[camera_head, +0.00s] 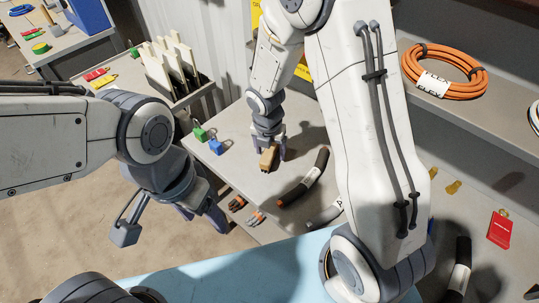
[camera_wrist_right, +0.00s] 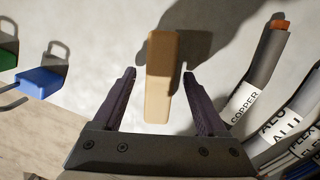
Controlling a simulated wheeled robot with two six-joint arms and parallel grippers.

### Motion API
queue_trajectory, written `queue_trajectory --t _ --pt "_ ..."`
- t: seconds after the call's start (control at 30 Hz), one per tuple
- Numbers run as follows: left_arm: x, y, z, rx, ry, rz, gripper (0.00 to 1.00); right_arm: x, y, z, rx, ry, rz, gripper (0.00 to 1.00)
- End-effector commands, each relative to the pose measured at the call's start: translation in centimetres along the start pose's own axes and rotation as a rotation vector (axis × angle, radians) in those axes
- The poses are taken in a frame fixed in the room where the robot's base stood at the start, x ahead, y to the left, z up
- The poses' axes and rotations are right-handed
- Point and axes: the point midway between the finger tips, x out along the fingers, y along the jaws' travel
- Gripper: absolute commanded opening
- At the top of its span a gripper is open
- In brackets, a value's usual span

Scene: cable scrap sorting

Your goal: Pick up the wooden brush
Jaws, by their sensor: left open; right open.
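The wooden brush (camera_head: 268,158) is a small tan block on the grey table, below my right gripper (camera_head: 270,150). In the right wrist view the brush (camera_wrist_right: 161,75) stands lengthwise between the two open fingers of my right gripper (camera_wrist_right: 160,78). A gap shows on each side of it, so the fingers do not appear to touch it. Any bristles are hidden from view. My left gripper (camera_head: 200,217) is at the lower left, over the floor beside the table edge, away from the brush.
A green padlock (camera_head: 199,134) and a blue padlock (camera_head: 216,146) lie left of the brush. A thick black cable piece (camera_head: 304,180) lies close on its right. Copper-ended cables (camera_head: 238,203) lie near the front edge. An orange cable coil (camera_head: 444,72) sits on the shelf at right.

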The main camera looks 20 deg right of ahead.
Motion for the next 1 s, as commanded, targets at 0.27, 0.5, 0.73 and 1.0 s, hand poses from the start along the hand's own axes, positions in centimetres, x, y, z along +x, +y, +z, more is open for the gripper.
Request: queue_trajectory --t 0.27,0.5,0.73,1.0 --pt "0.0 0.0 0.0 0.0 0.0 0.0 0.7 0.2 0.1 0.0 0.001 -0.001 0.001 0.64" --pt "0.0 0.0 0.0 0.0 0.0 0.0 0.7 0.1 0.1 0.0 0.001 -0.001 0.001 0.0" --pt "0.0 0.0 0.0 0.0 0.0 0.0 0.7 0.0 0.1 0.1 0.001 -0.001 0.001 0.0" --pt "-0.7 0.1 0.0 0.0 0.0 0.0 0.7 -2.5 0.1 0.5 0.001 -0.004 0.003 0.0"
